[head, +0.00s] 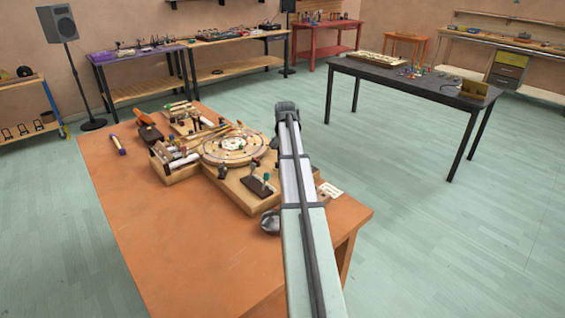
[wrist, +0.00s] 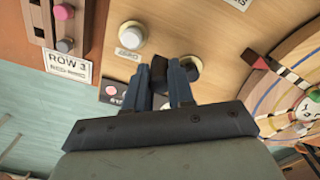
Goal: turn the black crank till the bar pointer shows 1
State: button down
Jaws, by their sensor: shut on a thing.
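In the wrist view my gripper (wrist: 161,66) has its two blue fingers closed about a small black piece (wrist: 160,67), which appears to be the black crank's handle. The fingers hide most of the crank. A striped red, white and black bar (wrist: 282,72), perhaps the bar pointer, lies over the round ringed disc (wrist: 240,86) at the right. I cannot read which number it shows. In the head view the disc (head: 232,146) sits on the wooden board, and my arm hides the gripper and crank.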

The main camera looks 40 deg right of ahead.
jog(key=n, duration=0.2)
jog(key=d+n, duration=0.1)
jog(key=n, duration=0.1)
jog(key=d+n, duration=0.1)
jog(key=n, duration=0.1)
jog(key=shift+w+d, duration=0.15)
jog(key=shift+w, duration=0.15)
dwell(0.4)
jog(key=c, duration=1)
grip_release()
notch_tip(320, 180, up, 14)
jog(key=shift+f, duration=0.1)
dwell(0.4)
